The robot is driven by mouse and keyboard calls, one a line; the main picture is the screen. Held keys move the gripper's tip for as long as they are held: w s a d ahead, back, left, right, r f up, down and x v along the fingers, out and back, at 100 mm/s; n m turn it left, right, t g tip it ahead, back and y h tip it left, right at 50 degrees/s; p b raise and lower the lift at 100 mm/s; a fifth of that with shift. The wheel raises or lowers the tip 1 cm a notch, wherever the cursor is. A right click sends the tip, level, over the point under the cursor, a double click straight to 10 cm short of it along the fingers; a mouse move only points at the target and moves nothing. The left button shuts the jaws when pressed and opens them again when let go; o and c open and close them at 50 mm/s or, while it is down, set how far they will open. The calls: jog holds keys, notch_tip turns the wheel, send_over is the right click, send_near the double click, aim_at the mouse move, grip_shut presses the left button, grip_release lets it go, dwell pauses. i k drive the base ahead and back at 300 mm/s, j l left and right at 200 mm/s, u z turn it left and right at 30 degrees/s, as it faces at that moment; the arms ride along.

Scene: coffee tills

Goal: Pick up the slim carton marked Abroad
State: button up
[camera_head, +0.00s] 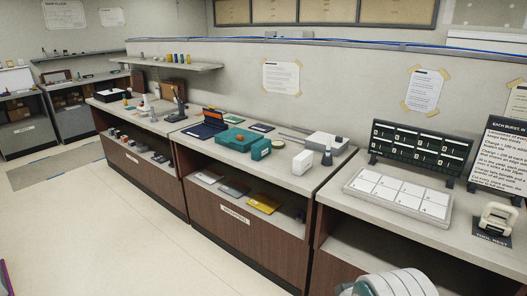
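No lettering reading Abroad is legible at this size, so I cannot tell which item is the slim carton. A small white upright box (302,162) stands near the front edge of the middle counter. A small teal box (261,149) stands to its left, beside a larger flat teal case (235,139). A white rounded, ribbed part, likely of my own arm, shows at the bottom edge, right of centre. My gripper's fingers are not in view, and nothing is seen held.
The middle counter (283,182) also bears a grey-white device (326,144) and a dark cone-shaped item (327,158). Its lower shelf holds a yellow packet (263,203). The right counter has a white gridded tray (398,194) and a white handled tool (497,219). Open floor (120,225) lies left.

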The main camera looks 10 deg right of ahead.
aim_at(260, 150)
jog(key=i+j+z, duration=0.15)
jog(key=i+j, duration=0.2)
jog(key=i+j+z, duration=0.1)
jog(key=i+j, duration=0.3)
jog(key=i+j+z, duration=0.15)
jog(key=i+j, duration=0.25)
jog(key=i+j+z, duration=0.1)
jog(key=i+j, duration=0.35)
jog(key=i+j+z, duration=0.15)
jog(key=i+j, duration=0.2)
jog(key=j, duration=0.2)
jog(key=i+j+z, duration=0.15)
jog(key=i+j, duration=0.15)
jog(key=j, duration=0.2)
jog(key=i+j+z, duration=0.1)
jog(key=i+j, duration=0.2)
jog(key=j, duration=0.3)
jog(key=i+j+z, duration=0.15)
jog(key=j, duration=0.4)
jog(key=i, duration=0.1)
